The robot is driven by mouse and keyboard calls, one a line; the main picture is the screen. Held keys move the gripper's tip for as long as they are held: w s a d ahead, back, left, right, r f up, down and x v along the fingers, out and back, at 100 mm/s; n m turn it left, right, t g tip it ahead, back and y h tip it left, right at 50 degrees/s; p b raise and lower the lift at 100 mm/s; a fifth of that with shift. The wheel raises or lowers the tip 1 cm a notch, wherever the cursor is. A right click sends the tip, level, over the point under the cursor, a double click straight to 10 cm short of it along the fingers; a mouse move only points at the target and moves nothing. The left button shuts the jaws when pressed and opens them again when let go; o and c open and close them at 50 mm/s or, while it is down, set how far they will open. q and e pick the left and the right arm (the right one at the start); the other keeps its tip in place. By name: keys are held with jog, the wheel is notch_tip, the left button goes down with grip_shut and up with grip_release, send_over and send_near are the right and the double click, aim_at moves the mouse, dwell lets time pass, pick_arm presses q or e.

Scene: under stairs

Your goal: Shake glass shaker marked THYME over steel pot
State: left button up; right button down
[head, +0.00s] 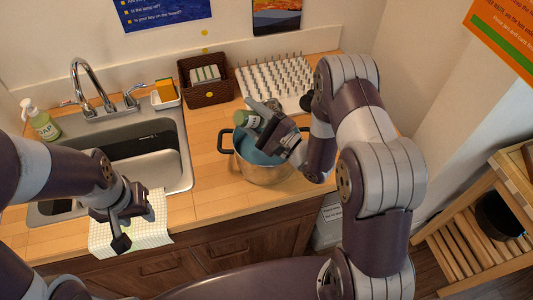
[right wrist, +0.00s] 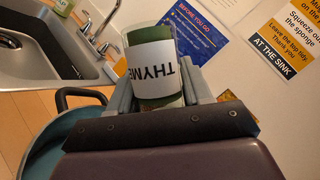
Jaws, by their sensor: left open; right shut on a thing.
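The steel pot (head: 247,170) stands on the wooden counter right of the sink, with blue showing inside it. My right gripper (head: 266,118) is above the pot and shut on the glass shaker marked THYME (head: 246,119). The shaker looks tipped over, near the pot's back rim. In the right wrist view the shaker (right wrist: 150,58) sits between the fingers, with green contents and its white label reading upside down. Part of the pot (right wrist: 45,140) shows below left there. My left gripper (head: 122,222) is open and empty at the counter's front edge, by a checked cloth.
A brown basket (head: 207,80) and a white pegged drying rack (head: 272,82) stand behind the pot. The sink (head: 170,150) with its tap is at left, with a soap bottle (head: 41,121) and a sponge (head: 165,90). The checked cloth (head: 150,228) hangs over the front edge.

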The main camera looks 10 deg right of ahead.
jog(key=shift+r, duration=0.25)
notch_tip(320, 180, up, 3)
jog(key=p, duration=0.3)
jog(key=shift+r, duration=0.1)
dwell(0.3)
notch_tip(320, 180, down, 4)
jog(key=b, duration=0.3)
jog(key=shift+r+p, duration=0.35)
jog(key=shift+p, duration=0.05)
